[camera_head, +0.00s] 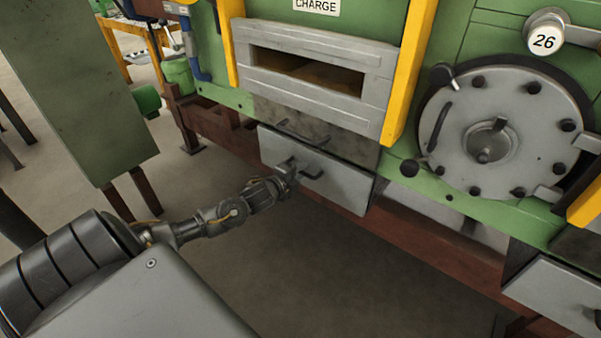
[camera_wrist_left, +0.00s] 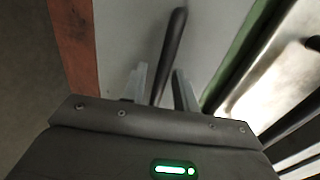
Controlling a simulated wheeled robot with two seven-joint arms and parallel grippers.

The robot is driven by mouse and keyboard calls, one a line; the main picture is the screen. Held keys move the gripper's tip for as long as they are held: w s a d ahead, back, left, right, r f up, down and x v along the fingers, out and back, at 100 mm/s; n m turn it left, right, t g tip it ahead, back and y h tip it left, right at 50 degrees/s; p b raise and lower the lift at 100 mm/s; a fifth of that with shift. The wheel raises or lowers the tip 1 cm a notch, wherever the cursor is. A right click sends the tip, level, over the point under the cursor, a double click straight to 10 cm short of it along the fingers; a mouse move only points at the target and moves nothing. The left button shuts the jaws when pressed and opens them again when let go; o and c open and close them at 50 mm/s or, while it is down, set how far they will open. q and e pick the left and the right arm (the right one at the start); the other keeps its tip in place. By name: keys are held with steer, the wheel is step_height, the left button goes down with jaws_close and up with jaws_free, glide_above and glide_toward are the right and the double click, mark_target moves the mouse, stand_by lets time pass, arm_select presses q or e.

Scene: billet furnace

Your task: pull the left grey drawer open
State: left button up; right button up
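The left grey drawer (camera_head: 345,188) is low on the green furnace, below the charge opening. Its front stands out from the frame; how far it is open I cannot tell. My left gripper (camera_head: 292,168) is at the dark bar handle (camera_head: 312,175) on its front. In the left wrist view the handle (camera_wrist_left: 174,45) runs between the two fingers of my left gripper (camera_wrist_left: 160,88). The fingers are apart, one on each side of the bar, with a narrow gap showing at the left finger. My right gripper is not in view.
A round bolted hatch (camera_head: 520,165) is right of the drawer, and a second grey drawer (camera_head: 555,292) is at the lower right. A green cabinet (camera_head: 75,85) on brown legs stands at the left. The floor (camera_head: 300,270) before the drawer is clear apart from my arm.

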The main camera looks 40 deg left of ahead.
arm_select(q)
steer(key=shift+w, duration=0.2)
jaws_close()
stand_by(0.3)
